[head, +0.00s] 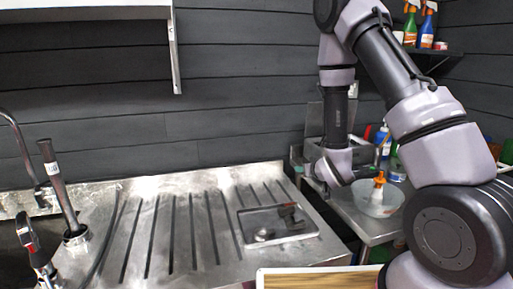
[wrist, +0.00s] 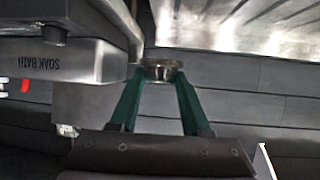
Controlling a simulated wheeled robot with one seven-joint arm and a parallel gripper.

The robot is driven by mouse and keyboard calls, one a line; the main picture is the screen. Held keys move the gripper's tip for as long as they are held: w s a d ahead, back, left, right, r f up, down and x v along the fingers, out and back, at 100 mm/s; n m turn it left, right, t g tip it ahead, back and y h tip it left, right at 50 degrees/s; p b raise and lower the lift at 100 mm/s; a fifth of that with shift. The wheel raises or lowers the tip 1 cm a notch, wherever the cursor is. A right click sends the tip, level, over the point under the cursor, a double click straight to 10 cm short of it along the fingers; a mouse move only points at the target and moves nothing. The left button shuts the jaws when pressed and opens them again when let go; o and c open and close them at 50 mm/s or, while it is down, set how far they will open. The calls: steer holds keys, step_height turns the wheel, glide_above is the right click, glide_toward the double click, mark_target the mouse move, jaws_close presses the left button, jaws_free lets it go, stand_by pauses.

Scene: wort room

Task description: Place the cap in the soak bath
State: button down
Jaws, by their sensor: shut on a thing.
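The cap (wrist: 162,70) shows in the wrist view as a small round metal piece. My gripper (wrist: 160,78) has green fingers and is shut on it, with one finger on each side. The soak bath (wrist: 60,68) is a grey box at the left of the wrist view, its lettering upside down. The held cap is to the right of the bath in that view, apart from its wall. The bath's inside is hidden there. In the head view my wrist is at the right end of the sink unit, and the cap cannot be made out.
A tray (head: 247,233) with small dark and metal parts lies on the ribbed steel drainboard (head: 160,235). A clear bowl (head: 378,208) with an orange-topped thing in it stands on the side table at right. Spray bottles (head: 427,30) stand on the shelf above.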

steer(key=w+d+r+m+h, duration=0.2)
steer(key=d, duration=0.8)
steer(key=n+g+y, duration=0.1)
steer(key=n+y, duration=0.4)
steer(key=y, duration=0.1)
glide_above(258, 221)
step_height(258, 221, down, 6)
steer(key=shift+s+f, duration=0.1)
step_height(258, 221, down, 10)
steer(key=shift+r, duration=0.2)
steer(key=shift+c, duration=1.8)
jaws_free()
steer(key=shift+f, duration=0.1)
